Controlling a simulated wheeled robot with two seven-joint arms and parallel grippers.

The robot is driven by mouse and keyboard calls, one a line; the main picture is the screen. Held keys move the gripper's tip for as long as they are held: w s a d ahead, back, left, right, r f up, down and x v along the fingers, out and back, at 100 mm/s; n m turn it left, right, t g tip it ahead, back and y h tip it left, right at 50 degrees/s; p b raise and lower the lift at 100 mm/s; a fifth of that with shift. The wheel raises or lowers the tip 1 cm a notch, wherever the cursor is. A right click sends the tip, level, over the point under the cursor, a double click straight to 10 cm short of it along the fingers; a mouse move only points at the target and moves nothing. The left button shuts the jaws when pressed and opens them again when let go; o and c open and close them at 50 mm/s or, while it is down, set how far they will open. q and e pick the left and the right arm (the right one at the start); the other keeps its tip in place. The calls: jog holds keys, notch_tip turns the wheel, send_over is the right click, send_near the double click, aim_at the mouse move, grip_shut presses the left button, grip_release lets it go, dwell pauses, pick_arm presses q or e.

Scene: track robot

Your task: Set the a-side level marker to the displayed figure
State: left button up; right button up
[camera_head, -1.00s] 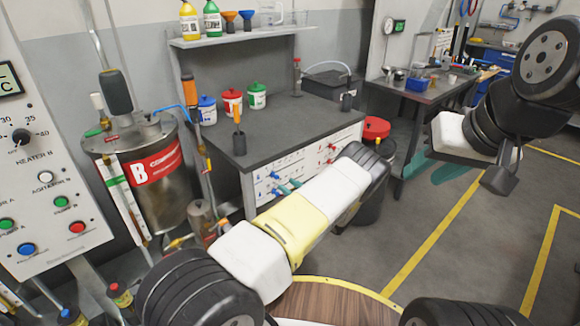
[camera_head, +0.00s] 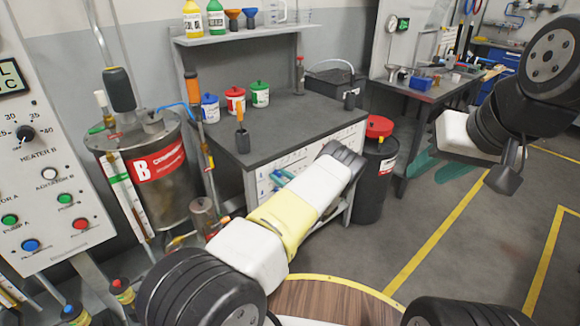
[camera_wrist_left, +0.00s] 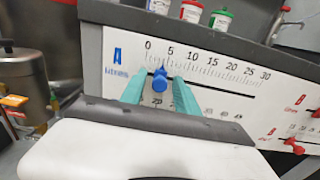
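The a-side scale panel (camera_wrist_left: 200,85) shows in the left wrist view, with a blue "A" and figures from 0 to 30. Its blue level marker (camera_wrist_left: 159,79) stands on the slot between 0 and 5, nearer the low end. My left gripper (camera_wrist_left: 160,83) has its teal fingers on either side of the marker, with a gap visible at each side. In the head view my left gripper (camera_head: 279,180) is at the bench front, partly hidden by its arm.
Red markers (camera_wrist_left: 294,146) are on the panel at the right. The bench (camera_head: 265,125) bears several small lidded pots. A tank marked B (camera_head: 155,195) stands left of it. A black drum with a red lid (camera_head: 379,127) stands right. Open floor lies further right.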

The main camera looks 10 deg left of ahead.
pick_arm(q)
grip_shut()
dwell(1.2)
